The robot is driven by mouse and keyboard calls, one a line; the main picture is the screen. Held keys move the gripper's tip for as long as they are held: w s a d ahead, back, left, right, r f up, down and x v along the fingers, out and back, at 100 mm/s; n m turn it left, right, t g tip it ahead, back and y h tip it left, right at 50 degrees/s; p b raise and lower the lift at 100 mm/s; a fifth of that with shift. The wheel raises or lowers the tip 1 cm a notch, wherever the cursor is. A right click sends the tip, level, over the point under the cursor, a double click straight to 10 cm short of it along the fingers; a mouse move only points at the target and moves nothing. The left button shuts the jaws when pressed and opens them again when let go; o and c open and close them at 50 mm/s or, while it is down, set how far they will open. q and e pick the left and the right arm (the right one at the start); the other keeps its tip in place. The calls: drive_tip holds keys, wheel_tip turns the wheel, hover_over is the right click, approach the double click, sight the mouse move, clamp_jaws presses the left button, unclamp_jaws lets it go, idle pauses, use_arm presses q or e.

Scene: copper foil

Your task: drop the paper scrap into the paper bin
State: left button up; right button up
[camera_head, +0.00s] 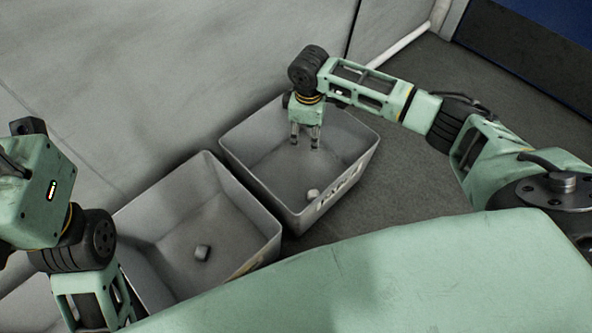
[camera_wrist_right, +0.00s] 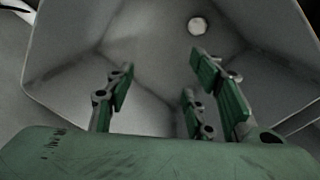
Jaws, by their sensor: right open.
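My right gripper (camera_head: 305,143) points down over this bin, open and empty. Its spread fingers (camera_wrist_right: 163,82) show in the right wrist view with the bin's inside beyond. My left arm is at the left; its gripper is out of view.
A second grey bin (camera_head: 178,207) stands to the left, close beside the first, with a small grey lump (camera_head: 202,253) on its floor. A pale wall (camera_head: 180,70) rises behind the bins. Dark floor (camera_head: 400,190) is clear to the right.

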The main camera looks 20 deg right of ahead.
wheel_tip(320, 180, up, 12)
drive_tip(key=shift+s+a+f, duration=0.15)
drive_tip(key=shift+s+a, duration=0.15)
drive_tip(key=shift+s, duration=0.1)
drive_tip(key=shift+a, duration=0.1)
